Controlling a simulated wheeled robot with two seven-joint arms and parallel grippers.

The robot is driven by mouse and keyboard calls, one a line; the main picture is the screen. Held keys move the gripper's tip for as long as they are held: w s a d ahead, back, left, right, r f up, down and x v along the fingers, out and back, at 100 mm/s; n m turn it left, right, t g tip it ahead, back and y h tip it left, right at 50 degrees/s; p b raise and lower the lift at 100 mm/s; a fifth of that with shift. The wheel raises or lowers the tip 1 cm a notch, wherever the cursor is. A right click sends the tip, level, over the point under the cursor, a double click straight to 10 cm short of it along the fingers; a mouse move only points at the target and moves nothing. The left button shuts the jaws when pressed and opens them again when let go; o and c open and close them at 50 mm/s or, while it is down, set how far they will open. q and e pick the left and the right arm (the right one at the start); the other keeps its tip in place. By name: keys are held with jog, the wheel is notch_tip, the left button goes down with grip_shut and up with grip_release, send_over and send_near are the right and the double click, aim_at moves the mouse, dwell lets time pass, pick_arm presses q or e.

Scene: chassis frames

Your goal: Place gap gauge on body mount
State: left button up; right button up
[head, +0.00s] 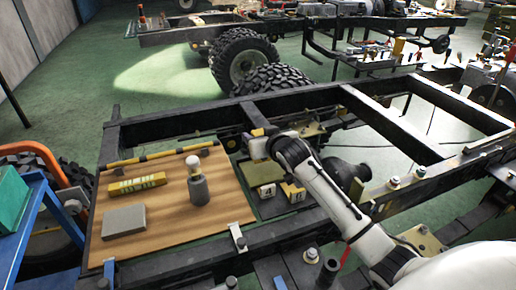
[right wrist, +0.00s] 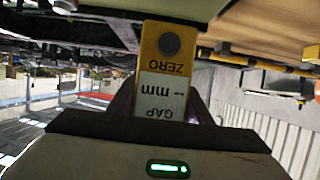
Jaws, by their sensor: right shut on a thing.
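The gap gauge (right wrist: 162,75) is a yellow block with a grey round button, the word ZERO and a white panel reading "GAP -- mm", upside down in the right wrist view. My right gripper (right wrist: 163,110) is shut on it. In the head view my right gripper (head: 258,146) is above the inner edge of the chassis frame, right of the wooden board; only a little yellow of the gauge shows there. Round fittings (head: 393,183) stand on the near frame rail and a bracket; I cannot tell which is the body mount. My left gripper is out of view.
Black frame rails surround the area.

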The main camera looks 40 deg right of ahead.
jog(key=shift+f, duration=1.75)
jog(key=shift+f+b, duration=0.1)
jog(key=shift+b, duration=0.2)
jog(key=o, duration=1.2)
jog(key=shift+f, duration=0.1)
jog(key=shift+c, duration=0.2)
jog(key=shift+s+r, duration=0.15)
jog(key=shift+r, duration=0.1)
jog(key=p+v, duration=0.1)
jog(key=v, duration=1)
jog(key=shift+s+a+r+p, duration=0.15)
jog(key=shift+s+a+p, duration=0.05)
jog(key=shift+s+p, duration=0.15)
